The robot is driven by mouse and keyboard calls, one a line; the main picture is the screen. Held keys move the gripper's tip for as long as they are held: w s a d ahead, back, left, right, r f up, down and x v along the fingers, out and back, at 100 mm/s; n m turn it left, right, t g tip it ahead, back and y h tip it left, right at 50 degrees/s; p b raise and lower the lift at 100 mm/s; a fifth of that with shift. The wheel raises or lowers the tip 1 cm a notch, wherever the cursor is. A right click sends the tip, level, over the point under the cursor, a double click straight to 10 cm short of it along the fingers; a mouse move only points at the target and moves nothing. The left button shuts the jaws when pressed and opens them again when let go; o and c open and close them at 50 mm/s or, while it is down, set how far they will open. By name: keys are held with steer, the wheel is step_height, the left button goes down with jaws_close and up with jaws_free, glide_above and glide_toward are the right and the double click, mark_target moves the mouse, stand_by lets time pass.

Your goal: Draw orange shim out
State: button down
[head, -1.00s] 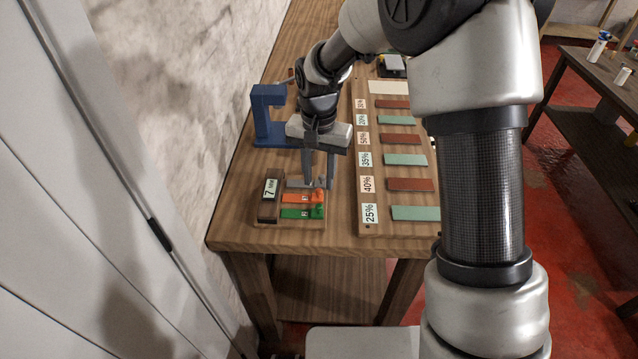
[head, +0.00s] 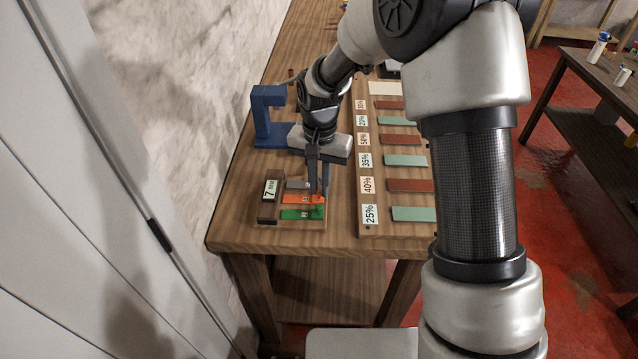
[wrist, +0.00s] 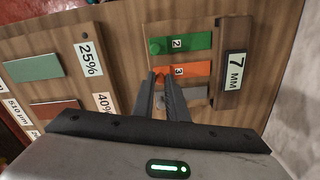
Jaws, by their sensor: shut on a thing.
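The orange shim (head: 298,199), marked 3, lies in a wooden holder (head: 268,207) between a green shim (head: 300,214) and a grey shim (head: 297,184). In the wrist view the orange shim (wrist: 192,70) runs from the 7 MM block toward my fingertips. My gripper (head: 320,195) points down over the shim's outer end and is shut on its orange knob. The fingers (wrist: 161,76) hide most of the knob in the wrist view. The shim still lies flat in its slot beside the other two.
A board (head: 368,229) with green and red-brown strips and percent labels lies to the right of the holder. A blue stand (head: 265,115) is behind it, near the wall. Bare table top lies in front of the holder.

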steer(key=shift+d, duration=0.4)
steer(key=c, duration=1.7)
jaws_free()
steer(key=shift+c, duration=0.2)
step_height(320, 180, up, 18)
steer(key=p, duration=0.1)
steer(key=shift+f, duration=0.25)
steer(key=shift+r, duration=0.1)
steer(key=s+d+r+n+t+p, duration=0.1)
steer(key=s+d+r+t+p, duration=0.1)
steer(key=s+d+r, duration=0.2)
steer(key=s+d+r+n+t+p, duration=0.1)
steer(key=s+d+r, duration=0.3)
steer(key=s, duration=0.7)
steer(key=s+d+r+n+t+p, duration=0.1)
steer(key=s+d+r+t+p, duration=0.1)
steer(key=s, duration=0.6)
steer(key=d+r+p, duration=0.1)
steer(key=d+r, duration=0.1)
steer(key=d, duration=0.1)
steer(key=shift+d+r+t, duration=0.3)
steer(key=shift+d, duration=0.1)
